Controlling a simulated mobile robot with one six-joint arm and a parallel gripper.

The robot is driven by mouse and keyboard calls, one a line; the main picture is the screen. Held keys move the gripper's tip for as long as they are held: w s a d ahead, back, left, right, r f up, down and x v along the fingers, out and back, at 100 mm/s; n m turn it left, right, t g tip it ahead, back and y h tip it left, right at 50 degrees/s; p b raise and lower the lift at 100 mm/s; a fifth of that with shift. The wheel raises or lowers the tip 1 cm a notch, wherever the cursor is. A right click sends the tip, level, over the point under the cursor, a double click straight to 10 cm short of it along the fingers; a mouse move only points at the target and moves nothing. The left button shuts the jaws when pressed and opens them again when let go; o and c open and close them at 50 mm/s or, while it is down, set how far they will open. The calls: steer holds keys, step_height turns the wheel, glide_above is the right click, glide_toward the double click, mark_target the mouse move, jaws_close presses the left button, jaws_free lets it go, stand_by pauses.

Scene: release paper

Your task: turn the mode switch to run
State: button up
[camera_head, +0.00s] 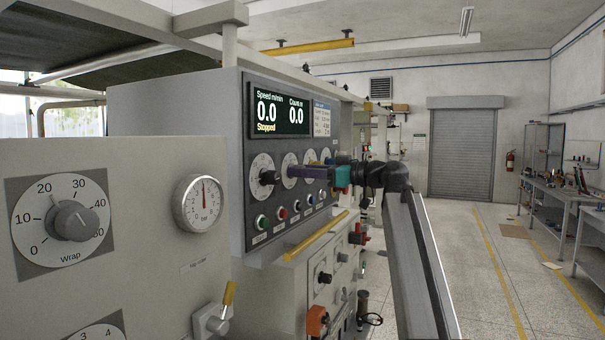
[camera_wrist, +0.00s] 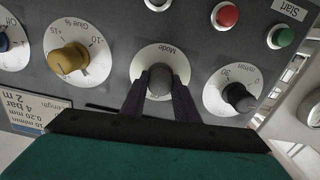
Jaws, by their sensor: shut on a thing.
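The mode switch is a grey knob (camera_wrist: 160,80) on a round white dial labelled "Mode", seen upside down in the wrist view. My gripper (camera_wrist: 159,88) has one dark finger on each side of the knob and is shut on it. In the head view my gripper (camera_head: 291,171) reaches in from the right to the second dial of the panel row. The Mode dial (camera_head: 287,161) is partly hidden there by the fingers. The position marks on the dial and the knob's pointer are too unclear to read. The display (camera_head: 280,110) reads "Stopped" with 0.0 speed and 0.0 count.
A black knob (camera_wrist: 238,97) and a yellow Glue knob (camera_wrist: 68,58) flank the switch closely. A red button (camera_wrist: 226,15) and a green Start button (camera_wrist: 281,37) sit nearby. A yellow bar (camera_head: 320,236) juts out below the panel.

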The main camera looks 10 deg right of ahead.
steer(key=m+b, duration=0.1)
steer(key=m, duration=0.2)
steer(key=shift+w, duration=0.1)
steer(key=m, duration=0.4)
steer(key=shift+m, duration=0.3)
stand_by(0.4)
steer(key=o, duration=1.1)
steer(key=shift+d, duration=0.1)
steer(key=shift+c, duration=0.2)
steer(key=b+v, duration=0.3)
steer(key=v, duration=1)
steer(key=shift+s+d, duration=0.25)
steer(key=shift+d, duration=0.05)
